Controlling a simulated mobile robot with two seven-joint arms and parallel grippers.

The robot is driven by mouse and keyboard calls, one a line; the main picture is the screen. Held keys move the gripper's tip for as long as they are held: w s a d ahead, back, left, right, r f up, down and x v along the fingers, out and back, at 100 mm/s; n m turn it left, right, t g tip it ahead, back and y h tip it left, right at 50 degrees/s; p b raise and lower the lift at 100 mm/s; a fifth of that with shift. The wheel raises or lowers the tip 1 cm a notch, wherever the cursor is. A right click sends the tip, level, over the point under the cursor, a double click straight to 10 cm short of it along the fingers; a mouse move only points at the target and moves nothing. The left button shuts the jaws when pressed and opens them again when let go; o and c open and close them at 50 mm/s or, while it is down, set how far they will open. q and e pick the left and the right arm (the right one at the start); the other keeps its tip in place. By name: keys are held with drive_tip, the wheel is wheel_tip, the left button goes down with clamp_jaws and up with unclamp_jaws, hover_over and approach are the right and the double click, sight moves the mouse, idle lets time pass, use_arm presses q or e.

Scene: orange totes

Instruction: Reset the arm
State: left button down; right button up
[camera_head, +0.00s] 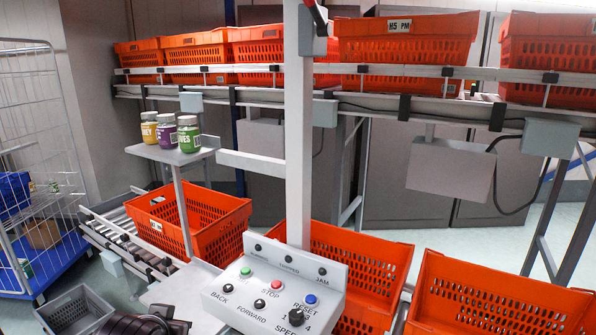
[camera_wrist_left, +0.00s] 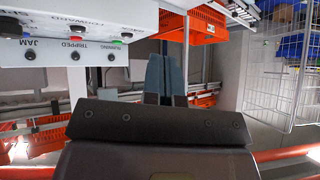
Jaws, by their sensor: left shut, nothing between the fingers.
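My left gripper (camera_wrist_left: 166,78) is shut and empty in the left wrist view, its grey fingers together above the dark gripper body. In the head view only a dark part of my left arm shows at the bottom left edge, and the fingertips cannot be made out. The grey control box (camera_head: 275,285) stands at the bottom centre, with green, red and blue buttons, black knobs and labels. It also shows in the left wrist view (camera_wrist_left: 100,76), turned over, to the left of the fingers and apart from them. My right gripper is not in view.
Orange totes stand on the upper conveyor (camera_head: 430,70) and the lower one (camera_head: 160,258). Three jars (camera_head: 166,132) stand on a small shelf (camera_head: 175,154). A wire cage cart (camera_head: 40,170) is at the left. A grey crate (camera_head: 72,312) is at bottom left. A pale post (camera_head: 298,120) rises behind the box.

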use_arm(q)
drive_tip(key=s+a+f+g, duration=0.2)
drive_tip(key=s+f, duration=0.2)
drive_tip(key=s, duration=0.4)
drive_tip(key=s+a+f+g, duration=0.15)
drive_tip(key=s+f, duration=0.25)
drive_tip(key=s, duration=0.5)
drive_tip(key=s+a+f+g, duration=0.1)
drive_tip(key=s+f+g, duration=0.1)
drive_tip(key=s+f, duration=0.45)
drive_tip(key=w+f+t, duration=0.6)
drive_tip(key=f+t, duration=0.2)
drive_tip(key=shift+f+h, duration=0.2)
drive_tip(key=shift+h, duration=0.2)
idle(0.4)
